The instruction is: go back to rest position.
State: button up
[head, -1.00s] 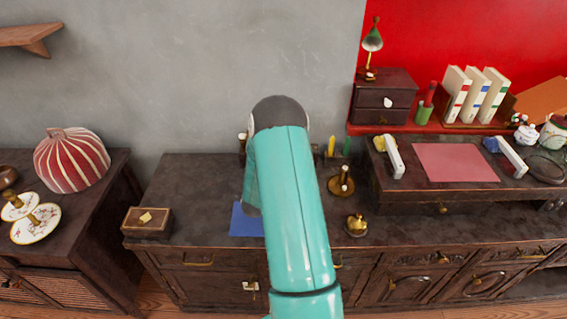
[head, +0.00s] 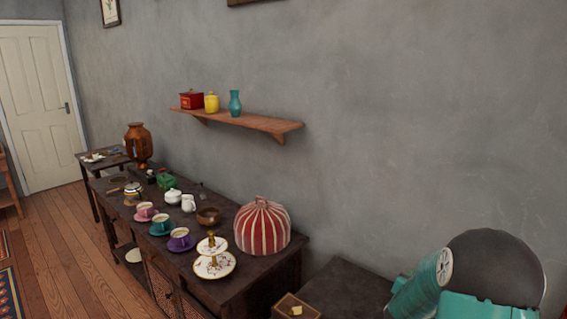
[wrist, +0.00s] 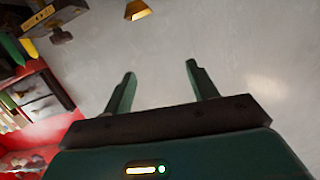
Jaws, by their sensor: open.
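My gripper (wrist: 160,88) shows in the wrist view with its two dark green fingers spread apart and nothing between them. Bare grey wall fills the space beyond the fingertips. In the head view, my teal arm is folded at the bottom right corner, and the gripper itself is not visible there.
A dark sideboard holds a red-and-white striped tea cosy (head: 262,228), a tiered stand (head: 214,265), a wooden bowl (head: 208,216) and several cups. A wooden shelf (head: 245,122) is on the wall above. A small wooden box (head: 295,308) sits near my arm. Wooden floor (head: 75,235) is open at left.

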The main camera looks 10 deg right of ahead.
jog(key=s+a+r+n+y, duration=0.25)
jog(key=a+r, duration=0.25)
jog(key=a, duration=0.3)
jog(key=s+a+r+n+y, duration=0.15)
jog(key=a+r+y, duration=0.25)
jog(key=a, duration=0.4)
jog(key=s+a+r+n+y, duration=0.1)
jog(key=a+r+n+y, duration=0.2)
jog(key=a+r, duration=0.35)
jog(key=s+a+n+g, duration=0.1)
jog(key=s+a, duration=0.2)
jog(key=s, duration=0.4)
jog(key=s+a+n+g+y, duration=0.1)
jog(key=s+a, duration=0.3)
jog(key=s, duration=0.4)
jog(key=s+a+n+g+y, duration=0.1)
jog(key=s+a+g, duration=0.1)
jog(key=s+a, duration=0.2)
jog(key=s, duration=0.3)
jog(key=shift+s+a+r+n+g, duration=0.15)
jog(key=shift+s+r+n+g, duration=0.15)
jog(key=shift+s+r+n, duration=0.1)
